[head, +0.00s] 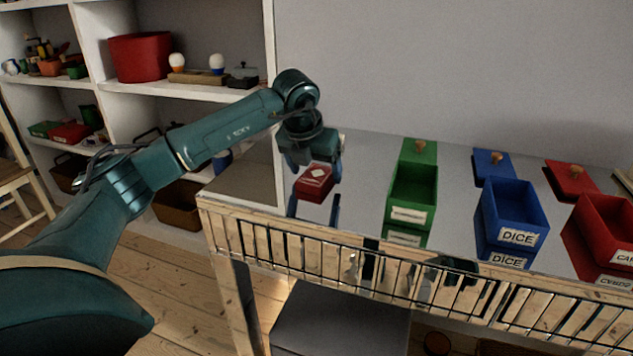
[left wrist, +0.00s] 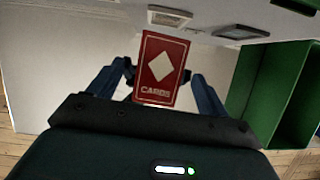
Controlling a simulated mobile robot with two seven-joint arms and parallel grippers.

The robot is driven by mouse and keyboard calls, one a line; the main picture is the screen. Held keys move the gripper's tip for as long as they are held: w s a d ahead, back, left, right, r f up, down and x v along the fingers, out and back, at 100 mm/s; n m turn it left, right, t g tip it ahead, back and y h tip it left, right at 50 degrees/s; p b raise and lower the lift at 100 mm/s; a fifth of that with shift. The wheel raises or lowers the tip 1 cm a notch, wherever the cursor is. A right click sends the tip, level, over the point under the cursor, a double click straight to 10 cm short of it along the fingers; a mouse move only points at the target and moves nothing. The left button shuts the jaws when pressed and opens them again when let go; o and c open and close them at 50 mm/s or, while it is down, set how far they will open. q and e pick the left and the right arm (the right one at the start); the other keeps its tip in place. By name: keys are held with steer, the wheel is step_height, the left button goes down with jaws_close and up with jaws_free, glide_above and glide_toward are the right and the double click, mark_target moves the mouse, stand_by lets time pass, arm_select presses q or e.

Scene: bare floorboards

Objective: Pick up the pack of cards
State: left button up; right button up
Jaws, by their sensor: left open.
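The pack of cards (head: 314,183) is a small red box with a white diamond, on the glossy table (head: 350,215) near its left end. In the left wrist view the pack (left wrist: 162,68) shows the word CARDS and a white diamond. My left gripper (head: 315,172) is right above and around the pack, pointing down. Its blue fingers are open, one on each side of the pack, in the left wrist view (left wrist: 160,80). I cannot tell whether either finger touches it. My right gripper is not in view.
To the right stand a green box (head: 412,194), a blue box labelled DICE (head: 513,212) and a red box (head: 604,235). Their knobbed lids (head: 419,151) lie behind them. A wire rail (head: 330,255) runs along the front edge. White shelves (head: 180,95) stand behind left.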

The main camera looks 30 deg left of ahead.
arm_select(q)
steer(key=shift+w+f, duration=0.2)
steer(key=shift+f, duration=0.2)
steer(key=shift+c, duration=0.5)
steer(key=c, duration=1)
